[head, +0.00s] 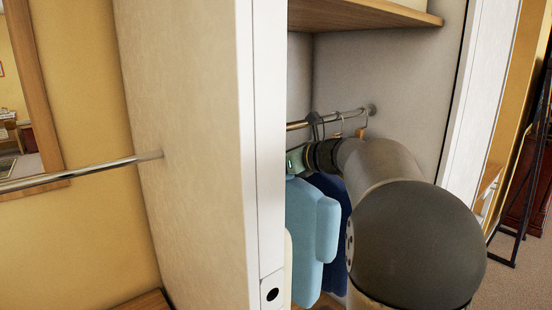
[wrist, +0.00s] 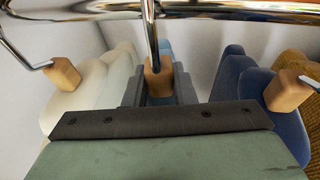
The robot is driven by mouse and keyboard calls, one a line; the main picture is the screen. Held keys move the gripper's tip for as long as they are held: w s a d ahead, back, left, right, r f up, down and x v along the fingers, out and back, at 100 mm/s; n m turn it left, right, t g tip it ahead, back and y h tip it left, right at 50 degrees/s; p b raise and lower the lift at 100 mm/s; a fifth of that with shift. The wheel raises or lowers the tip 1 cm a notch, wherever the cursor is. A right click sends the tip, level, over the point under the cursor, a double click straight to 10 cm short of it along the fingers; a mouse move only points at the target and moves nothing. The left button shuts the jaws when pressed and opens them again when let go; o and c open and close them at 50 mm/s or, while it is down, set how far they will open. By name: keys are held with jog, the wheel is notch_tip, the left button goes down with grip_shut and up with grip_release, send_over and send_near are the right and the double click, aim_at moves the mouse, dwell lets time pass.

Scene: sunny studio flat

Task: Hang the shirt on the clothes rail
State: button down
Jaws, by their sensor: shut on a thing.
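The light blue shirt (head: 305,235) hangs upright inside the wardrobe in the head view, below the clothes rail (head: 297,126). My gripper (head: 296,161) is at the shirt's top, just under the rail. In the wrist view my gripper (wrist: 158,92) is shut on the wooden block of the shirt's hanger (wrist: 158,78). A metal hook rises from this block to the rail (wrist: 225,12). The hook's top is cut off, so I cannot tell whether it rests on the rail. Only a little light blue cloth shows behind the fingers.
A cream garment (wrist: 92,100) hangs left of my gripper. A dark blue garment (wrist: 232,75) and a mustard one (wrist: 295,68) hang to the right. A white-edged panel (head: 262,140) stands close on the left. A wooden shelf (head: 360,14) is above. Another rail (head: 80,174) lies outside, left.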

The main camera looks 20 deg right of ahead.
jog(key=shift+f, duration=0.35)
dwell(0.6)
jog(key=c, duration=1.1)
grip_release()
jog(key=b+v, duration=0.4)
jog(key=v, duration=1.3)
jog(key=shift+s, duration=0.2)
